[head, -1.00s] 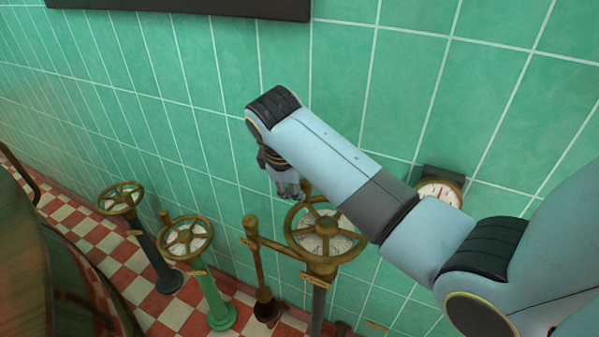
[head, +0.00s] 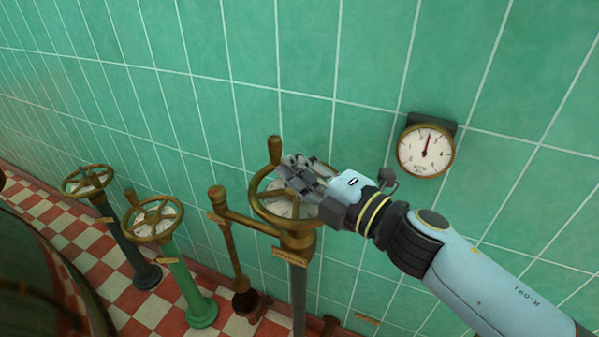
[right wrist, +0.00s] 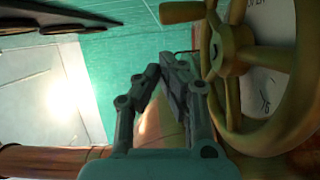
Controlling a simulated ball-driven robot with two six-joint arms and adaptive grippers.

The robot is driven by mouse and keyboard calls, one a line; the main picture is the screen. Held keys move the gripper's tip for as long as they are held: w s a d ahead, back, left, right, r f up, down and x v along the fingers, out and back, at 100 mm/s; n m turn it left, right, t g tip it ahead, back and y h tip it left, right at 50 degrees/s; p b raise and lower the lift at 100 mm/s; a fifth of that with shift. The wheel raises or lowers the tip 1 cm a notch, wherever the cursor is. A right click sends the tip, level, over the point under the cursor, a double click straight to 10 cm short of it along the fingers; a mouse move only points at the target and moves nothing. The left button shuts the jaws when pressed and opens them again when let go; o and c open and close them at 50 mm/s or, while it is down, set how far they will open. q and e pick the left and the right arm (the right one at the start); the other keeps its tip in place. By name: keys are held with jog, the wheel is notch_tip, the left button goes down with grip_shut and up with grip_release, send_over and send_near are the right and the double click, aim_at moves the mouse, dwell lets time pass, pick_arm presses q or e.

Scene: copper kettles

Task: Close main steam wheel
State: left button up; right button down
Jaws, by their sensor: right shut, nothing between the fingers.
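The nearest brass handwheel (head: 262,212) stands on a dark column with a knob upright on its rim and a white dial behind its spokes. It is likely the main steam wheel, but I cannot read its plate (head: 290,257). My right gripper (head: 287,168) is shut and empty over the wheel's upper part, hiding some rim and spokes. In the right wrist view the gripper's fingers (right wrist: 165,75) lie just left of the wheel (right wrist: 230,110); I cannot tell whether they touch it. My left gripper is not in view.
A green-column wheel (head: 153,220) and a dark-column wheel (head: 88,181) stand to the left. A brass lever (head: 216,195) is close beside the nearest wheel. A round gauge (head: 426,150) hangs on the green tiled wall. A large rounded body (head: 30,270) fills the lower left.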

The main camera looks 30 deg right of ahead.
jog(key=shift+s+a+f+n+g+y, duration=0.4)
jog(key=shift+s+a+f+n+y, duration=0.4)
jog(key=shift+s+a+n+y, duration=0.15)
jog(key=shift+w+a+r, duration=0.1)
jog(key=shift+w+a, duration=0.05)
jog(key=shift+w, duration=0.15)
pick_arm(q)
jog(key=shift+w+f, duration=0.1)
pick_arm(e)
jog(key=w, duration=0.9)
